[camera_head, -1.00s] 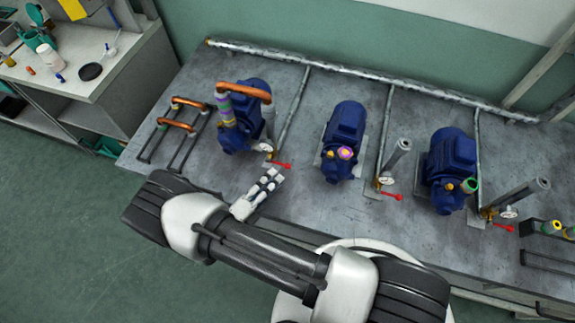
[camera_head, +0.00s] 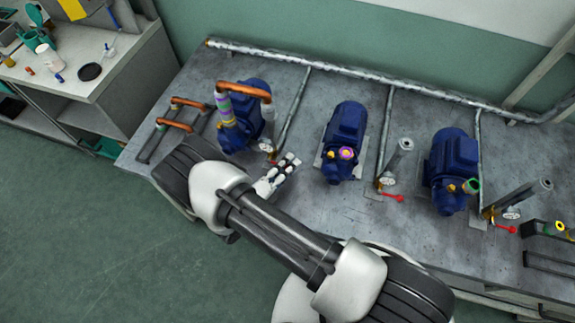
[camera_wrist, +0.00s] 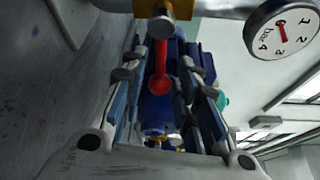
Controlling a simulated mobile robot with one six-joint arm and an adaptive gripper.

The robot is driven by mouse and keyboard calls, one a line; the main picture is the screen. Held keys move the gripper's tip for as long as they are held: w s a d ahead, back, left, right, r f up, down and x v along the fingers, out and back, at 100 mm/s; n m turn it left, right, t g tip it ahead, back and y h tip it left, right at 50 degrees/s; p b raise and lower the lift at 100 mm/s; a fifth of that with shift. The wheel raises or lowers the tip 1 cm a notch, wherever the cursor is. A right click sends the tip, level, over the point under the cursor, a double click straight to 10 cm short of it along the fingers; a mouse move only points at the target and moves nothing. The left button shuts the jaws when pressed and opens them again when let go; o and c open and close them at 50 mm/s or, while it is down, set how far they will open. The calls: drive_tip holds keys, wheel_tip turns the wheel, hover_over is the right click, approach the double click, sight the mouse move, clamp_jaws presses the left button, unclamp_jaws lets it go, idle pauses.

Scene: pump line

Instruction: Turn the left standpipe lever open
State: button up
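The left standpipe lever (camera_wrist: 160,65) is red with a round end, in the wrist view. It hangs from a metal valve fitting (camera_wrist: 160,27) at the top of that view. My gripper (camera_wrist: 164,72) is open, with one finger on each side of the lever. A gap shows on both sides, so I see no grip on it. In the head view my gripper (camera_head: 289,162) is at the foot of the left standpipe and mostly hides the lever. The round gauge (camera_wrist: 283,28) sits beside the valve; it also shows in the head view (camera_head: 266,146).
The left blue pump (camera_head: 243,108), with an orange pipe (camera_head: 243,89), stands close behind the gripper. The middle pump (camera_head: 343,140) and right pump (camera_head: 450,170) stand further right. Their red levers (camera_head: 394,198) (camera_head: 506,229) are clear of the arm. The bench top (camera_head: 335,210) is bare in front.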

clamp_jaws()
idle(0.5)
drive_tip(key=m, duration=0.1)
drive_tip(key=f+m+y, duration=0.1)
drive_tip(key=f+m, duration=0.1)
drive_tip(key=shift+w+a+f+m+g+y, duration=0.1)
drive_tip(key=shift+a+f+m+g+y, duration=0.1)
drive_tip(key=shift+a+m+g+y, duration=0.15)
drive_tip(key=shift+d, duration=0.1)
drive_tip(key=shift+o, duration=1.7)
unclamp_jaws()
drive_tip(key=v, duration=1.2)
